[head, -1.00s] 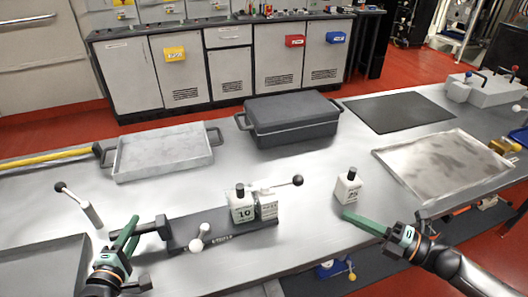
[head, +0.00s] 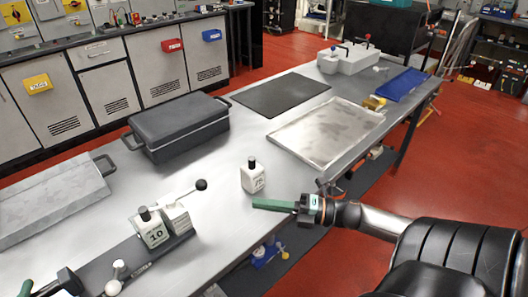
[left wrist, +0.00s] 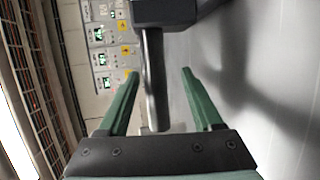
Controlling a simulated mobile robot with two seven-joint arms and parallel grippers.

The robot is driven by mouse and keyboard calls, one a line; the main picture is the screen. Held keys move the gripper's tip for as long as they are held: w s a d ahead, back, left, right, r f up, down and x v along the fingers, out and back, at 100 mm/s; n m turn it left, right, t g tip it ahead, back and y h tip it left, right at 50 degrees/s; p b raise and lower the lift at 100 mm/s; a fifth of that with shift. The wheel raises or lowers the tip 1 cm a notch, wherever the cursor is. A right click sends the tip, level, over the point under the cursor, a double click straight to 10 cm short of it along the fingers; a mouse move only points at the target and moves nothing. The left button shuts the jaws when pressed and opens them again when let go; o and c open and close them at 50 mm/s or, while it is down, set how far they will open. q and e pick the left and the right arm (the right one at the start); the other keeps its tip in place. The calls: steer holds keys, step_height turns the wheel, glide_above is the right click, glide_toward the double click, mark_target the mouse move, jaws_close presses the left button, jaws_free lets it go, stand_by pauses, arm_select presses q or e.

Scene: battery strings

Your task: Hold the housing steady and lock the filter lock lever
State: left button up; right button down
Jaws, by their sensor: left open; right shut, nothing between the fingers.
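The dark housing base (head: 182,244) lies at the lower left of the head view. It carries white blocks, one marked 10 (head: 152,232). A lever with a black ball knob (head: 201,184) leans out to the right behind them. A small lever with pale ball ends (head: 114,286) sits in front; I cannot tell which lever is the filter lock. My left gripper is open; in the left wrist view its fingers (left wrist: 163,95) stand either side of a grey bar (left wrist: 155,85) under a dark block. My right gripper (head: 258,203) is shut and empty, right of the housing.
A white block with a black cap (head: 252,180) stands just behind my right gripper's tips. A dark lidded case (head: 180,122), a black mat (head: 280,94) and a metal tray (head: 325,135) lie farther back.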

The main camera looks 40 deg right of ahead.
arm_select(q)
steer(key=v, duration=1.1)
steer(key=shift+s+a, duration=0.1)
steer(key=shift+s, duration=0.15)
